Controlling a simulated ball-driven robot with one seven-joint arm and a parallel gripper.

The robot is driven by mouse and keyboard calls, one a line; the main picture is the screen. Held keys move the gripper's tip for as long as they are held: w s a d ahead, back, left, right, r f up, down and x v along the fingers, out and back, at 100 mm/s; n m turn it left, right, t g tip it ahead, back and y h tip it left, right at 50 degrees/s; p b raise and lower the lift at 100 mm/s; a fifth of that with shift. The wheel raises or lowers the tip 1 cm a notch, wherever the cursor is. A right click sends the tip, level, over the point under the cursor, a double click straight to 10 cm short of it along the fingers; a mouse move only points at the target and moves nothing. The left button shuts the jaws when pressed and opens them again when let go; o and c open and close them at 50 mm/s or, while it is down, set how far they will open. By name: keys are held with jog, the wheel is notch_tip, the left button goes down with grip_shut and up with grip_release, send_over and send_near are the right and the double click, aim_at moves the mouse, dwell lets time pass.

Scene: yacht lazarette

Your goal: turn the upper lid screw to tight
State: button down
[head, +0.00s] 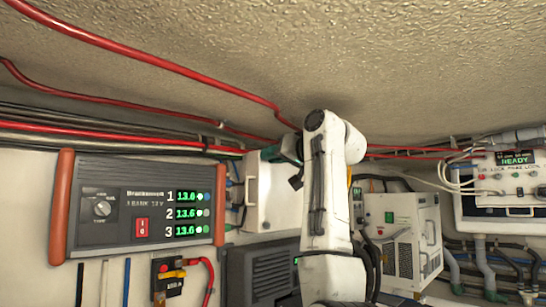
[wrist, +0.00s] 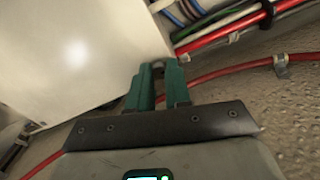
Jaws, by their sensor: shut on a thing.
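A white box (head: 272,195) with a flat lid is on the wall behind my arm in the head view. Its pale lid (wrist: 75,50) fills the upper left of the wrist view. My gripper (head: 285,151) is at the top of the box, partly hidden by my arm. In the wrist view its green fingers (wrist: 158,84) are close together at the lid's edge, shut on a small grey piece that looks like the upper lid screw (wrist: 157,67). The screw is mostly hidden between the fingertips, so its angle cannot be read.
Red cables (head: 190,65) run along the low ceiling above my arm. A battery panel (head: 92,220) with green readouts is at left. A white unit (head: 410,235) stands at right. Bundled cables (wrist: 225,25) pass close beside the gripper.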

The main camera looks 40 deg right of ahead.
jog(key=shift+d+f+m, duration=0.1)
jog(key=shift+m, duration=8.6)
jog(key=c, duration=1.1)
grip_release()
jog(key=shift+o, duration=0.2)
jog(key=s+b, duration=0.4)
jog(key=s, duration=0.6)
jog(key=shift+s+d+b, duration=0.2)
jog(key=shift+s+b, duration=0.2)
